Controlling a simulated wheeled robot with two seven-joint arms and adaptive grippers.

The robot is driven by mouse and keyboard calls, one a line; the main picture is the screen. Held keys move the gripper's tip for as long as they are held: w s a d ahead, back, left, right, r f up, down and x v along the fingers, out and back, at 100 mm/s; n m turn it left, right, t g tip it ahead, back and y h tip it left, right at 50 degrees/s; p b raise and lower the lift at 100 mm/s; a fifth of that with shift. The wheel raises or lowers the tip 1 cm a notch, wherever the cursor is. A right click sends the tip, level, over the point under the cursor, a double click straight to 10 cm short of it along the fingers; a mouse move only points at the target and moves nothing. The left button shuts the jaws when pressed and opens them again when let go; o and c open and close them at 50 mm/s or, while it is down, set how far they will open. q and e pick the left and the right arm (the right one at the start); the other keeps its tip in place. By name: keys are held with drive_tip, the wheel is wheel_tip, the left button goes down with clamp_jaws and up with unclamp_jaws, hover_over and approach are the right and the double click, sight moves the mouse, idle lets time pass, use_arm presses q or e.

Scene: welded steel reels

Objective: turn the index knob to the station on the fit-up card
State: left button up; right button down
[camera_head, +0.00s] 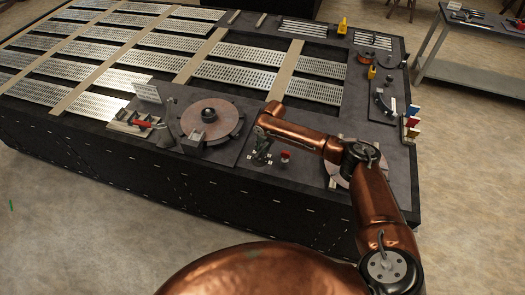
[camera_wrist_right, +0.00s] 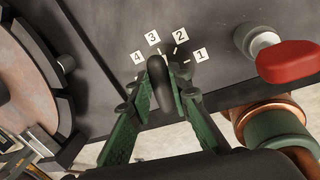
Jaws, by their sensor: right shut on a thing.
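My right gripper (camera_head: 262,152) reaches down onto the front part of the dark bench. In the right wrist view its green fingers (camera_wrist_right: 166,84) are shut on the black index knob (camera_wrist_right: 159,76), one finger on each side. White station tags 4 (camera_wrist_right: 137,57), 3 (camera_wrist_right: 152,37), 2 (camera_wrist_right: 180,34) and 1 (camera_wrist_right: 200,55) curve around the knob's far side. The knob's pointer cannot be made out, so I cannot tell its station. My left gripper is not in view.
A red-topped knob (camera_wrist_right: 290,62) stands close to the right of the gripper; it also shows in the head view (camera_head: 285,155). A copper-coloured reel disc (camera_head: 208,120) lies to the left. A red-handled clamp (camera_head: 142,123) sits farther left. Slotted steel panels (camera_head: 240,73) cover the back.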

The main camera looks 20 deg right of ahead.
drive_tip(key=n+b, duration=0.2)
drive_tip(key=n, duration=0.1)
drive_tip(key=shift+a+f, duration=0.2)
drive_tip(key=shift+f, duration=0.1)
drive_tip(key=n+g+b, duration=0.1)
drive_tip(key=n+b, duration=0.2)
drive_tip(key=shift+w+a+y, duration=0.15)
drive_tip(key=shift+y, duration=0.15)
drive_tip(key=n+b, duration=0.2)
drive_tip(key=n, duration=0.1)
drive_tip(key=shift+a+g, duration=0.1)
drive_tip(key=shift+g, duration=0.2)
drive_tip(key=shift+a+r+n+b, duration=0.1)
drive_tip(key=shift+r+n+b, duration=0.05)
drive_tip(key=shift+n+b, duration=0.95)
drive_tip(key=shift+w, duration=0.1)
drive_tip(key=c, duration=1.8)
unclamp_jaws()
drive_tip(key=shift+r, duration=0.15)
